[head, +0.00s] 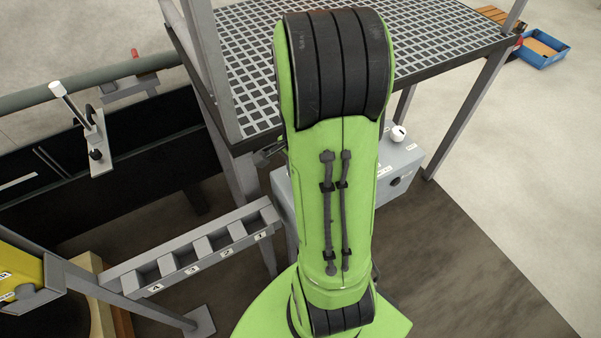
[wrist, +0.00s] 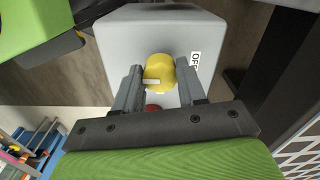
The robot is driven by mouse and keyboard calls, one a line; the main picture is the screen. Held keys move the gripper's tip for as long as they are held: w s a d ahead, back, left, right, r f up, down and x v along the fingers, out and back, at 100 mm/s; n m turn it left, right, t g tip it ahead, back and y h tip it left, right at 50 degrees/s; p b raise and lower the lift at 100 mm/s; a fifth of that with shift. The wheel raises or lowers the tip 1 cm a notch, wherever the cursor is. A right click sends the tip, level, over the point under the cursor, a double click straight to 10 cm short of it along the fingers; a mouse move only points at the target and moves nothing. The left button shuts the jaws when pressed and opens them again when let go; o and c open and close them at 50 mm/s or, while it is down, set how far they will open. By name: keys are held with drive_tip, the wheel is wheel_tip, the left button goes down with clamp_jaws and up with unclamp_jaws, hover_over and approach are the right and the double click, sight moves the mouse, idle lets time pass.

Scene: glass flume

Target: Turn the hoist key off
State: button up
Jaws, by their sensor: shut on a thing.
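The hoist key looks to be the yellow round knob (wrist: 160,70) on a light grey box (wrist: 125,40) in the wrist view. A white bar on the knob points left, away from the "OFF" label (wrist: 194,62) on the right. My gripper (wrist: 160,76) is shut on the knob, one finger on each side. A red part (wrist: 153,107) on the box shows between the fingers. In the head view the grey box (head: 405,163) is partly behind my green arm, which hides the gripper and the yellow knob.
A white knob (head: 398,133) and a dark round fitting (head: 395,182) are on the box. A grating platform (head: 430,30) stands behind it. A numbered slotted rack (head: 205,250) is to the left. Open floor (head: 540,190) lies to the right.

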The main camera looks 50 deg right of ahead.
drive_tip(key=o, duration=1)
drive_tip(key=shift+o, duration=0.2)
drive_tip(key=shift+r, duration=0.1)
wheel_tip(320, 180, up, 16)
drive_tip(key=p, duration=0.5)
drive_tip(key=shift+f, duration=0.2)
drive_tip(key=shift+f, duration=0.1)
